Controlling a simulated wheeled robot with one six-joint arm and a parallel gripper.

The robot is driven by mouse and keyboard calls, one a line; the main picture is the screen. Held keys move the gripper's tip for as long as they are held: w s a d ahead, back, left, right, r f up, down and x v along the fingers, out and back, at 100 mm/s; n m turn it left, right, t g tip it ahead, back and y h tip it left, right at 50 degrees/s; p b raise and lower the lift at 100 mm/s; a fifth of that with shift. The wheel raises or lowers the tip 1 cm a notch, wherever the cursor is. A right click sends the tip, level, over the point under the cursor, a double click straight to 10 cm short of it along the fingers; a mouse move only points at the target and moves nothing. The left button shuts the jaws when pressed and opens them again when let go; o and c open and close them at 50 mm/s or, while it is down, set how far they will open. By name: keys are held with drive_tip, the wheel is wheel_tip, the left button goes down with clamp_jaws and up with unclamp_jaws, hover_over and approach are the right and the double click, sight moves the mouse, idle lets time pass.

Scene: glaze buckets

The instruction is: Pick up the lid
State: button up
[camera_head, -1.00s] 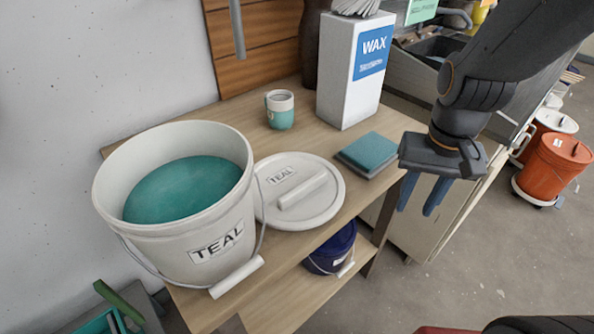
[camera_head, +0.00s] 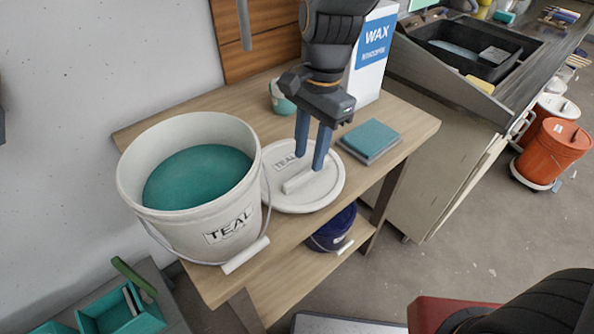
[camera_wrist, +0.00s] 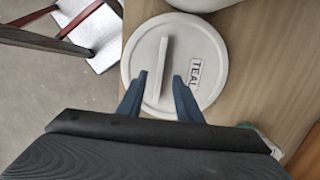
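The lid (camera_head: 322,194) is a round off-white disc with a bar handle and a TEAL label. It lies flat on the wooden table, right of the white TEAL bucket (camera_head: 213,233), which stands open and full of teal glaze. My gripper (camera_head: 310,160) is open, with its blue fingers pointing down over the lid. In the wrist view the fingertips of my gripper (camera_wrist: 157,78) are on either side of the lid's handle (camera_wrist: 160,55), with gaps between them and the bar. The lid (camera_wrist: 212,92) also shows there, partly hidden by the fingers. I cannot tell the exact height of the fingertips.
A teal-topped block (camera_head: 370,139) lies right of the lid. A white WAX box (camera_head: 372,60) and a cup (camera_head: 281,103) stand behind my gripper. A dark blue bucket (camera_head: 333,230) sits on the lower shelf. The table's right end (camera_head: 418,120) is clear.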

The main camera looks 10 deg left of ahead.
sight(307, 170)
drive_tip(key=shift+s+a+f+p, duration=0.1)
drive_tip(key=shift+s+f+p, duration=0.1)
drive_tip(key=shift+f, duration=0.85)
drive_tip(key=shift+s+a+f+p, duration=0.1)
drive_tip(key=shift+f+p, duration=0.1)
drive_tip(key=shift+f, duration=0.8)
drive_tip(key=shift+f, duration=0.15)
drive_tip(key=shift+w, duration=0.1)
drive_tip(key=shift+c, duration=0.4)
clamp_jaws()
